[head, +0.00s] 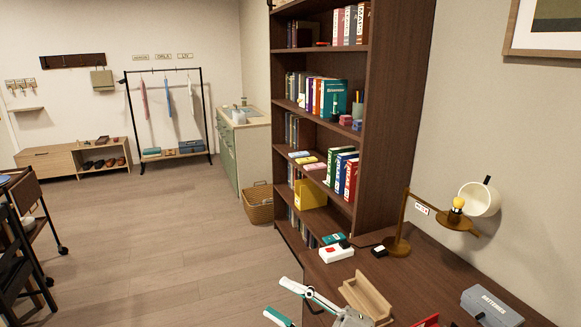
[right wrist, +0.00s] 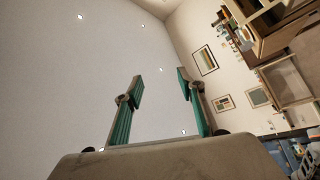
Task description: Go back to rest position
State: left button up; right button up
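My right gripper (head: 278,299) is at the bottom of the head view, in front of the desk's left edge. Its two teal-padded fingers are spread apart. In the right wrist view, the right gripper (right wrist: 160,77) is open with nothing between the fingers, and it faces a plain pale surface with small lights. My left gripper does not show in either view. The task names no object.
The dark desk (head: 440,268) holds a lamp (head: 397,244), a wooden holder (head: 366,297), a white device (head: 336,252) and a batteries box (head: 490,307). A tall bookshelf (head: 392,120) stands behind it. The wooden floor (head: 160,250) is clear left of the desk; dark wheeled furniture (head: 28,195) stands far left.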

jog(key=s+d+f+m+t+h, duration=0.1)
jog(key=d+f+m+t+h, duration=0.3)
jog(key=d+f+m+h, duration=0.35)
jog(key=s+d+f+m+t+h, duration=0.1)
jog(key=d+f+m+t+h, duration=0.2)
jog(key=d+f+m+h, duration=0.5)
jog(key=s+d+f+m+g+h, duration=0.1)
jog(key=s+d+f+m+g, duration=0.1)
jog(key=s+f, duration=0.5)
jog(key=s+d+f+m+g+h, duration=0.1)
jog(key=s+d+f+m+g, duration=0.2)
jog(key=s+d+f, duration=0.2)
jog(key=s+f, duration=0.3)
jog(key=f, duration=0.4)
jog(key=shift+s+d+f+m, duration=0.15)
jog(key=shift+d+f+m, duration=0.1)
jog(key=shift+m, duration=0.1)
